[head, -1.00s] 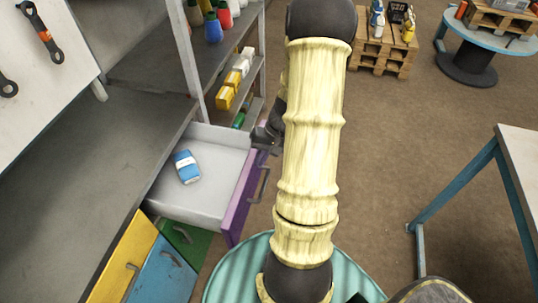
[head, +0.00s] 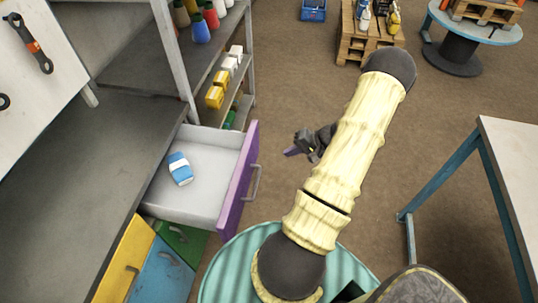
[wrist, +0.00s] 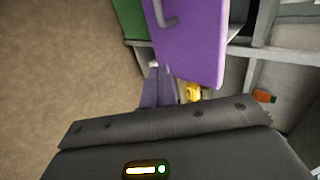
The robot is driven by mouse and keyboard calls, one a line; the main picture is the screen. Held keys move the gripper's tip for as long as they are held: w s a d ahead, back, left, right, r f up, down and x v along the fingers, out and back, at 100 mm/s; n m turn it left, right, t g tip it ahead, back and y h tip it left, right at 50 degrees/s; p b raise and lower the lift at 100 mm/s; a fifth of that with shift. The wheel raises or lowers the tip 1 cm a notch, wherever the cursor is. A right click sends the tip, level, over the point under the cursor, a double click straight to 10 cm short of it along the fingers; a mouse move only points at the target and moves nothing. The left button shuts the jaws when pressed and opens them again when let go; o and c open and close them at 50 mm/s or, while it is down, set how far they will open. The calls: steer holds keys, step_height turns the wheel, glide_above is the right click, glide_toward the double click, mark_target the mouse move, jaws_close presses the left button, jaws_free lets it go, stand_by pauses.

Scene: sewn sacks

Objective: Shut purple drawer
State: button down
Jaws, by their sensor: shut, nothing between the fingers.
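The purple drawer (head: 238,180) stands pulled out from the grey workbench, with its purple front and metal handle (head: 254,182) facing right. A blue and white packet (head: 180,168) lies inside it. My gripper (head: 291,151) is in the open air to the right of the drawer front, apart from it, partly hidden by my arm. In the wrist view the gripper's fingers (wrist: 157,86) are together and empty, and the purple drawer front (wrist: 192,45) with its handle shows beyond them.
Yellow (head: 123,258), blue (head: 163,275) and green (head: 182,240) drawer fronts are below, closed. A shelf (head: 228,70) with bottles and boxes stands behind. A table (head: 510,150) is at right. Brown floor is clear between.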

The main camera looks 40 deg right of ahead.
steer(key=p, duration=0.3)
glide_toward(253, 160)
step_height(253, 160, down, 4)
steer(key=shift+w+a+r+p, duration=0.2)
steer(key=shift+w+a, duration=0.35)
steer(key=shift+a, duration=0.05)
steer(key=shift+w+a+r+p, duration=0.15)
steer(key=shift+w+a+r, duration=0.05)
steer(key=shift+w+a, duration=0.4)
steer(key=shift+w+a+f, duration=0.15)
steer(key=shift+w+a, duration=0.15)
steer(key=shift+w, duration=0.1)
steer(key=shift+w, duration=0.15)
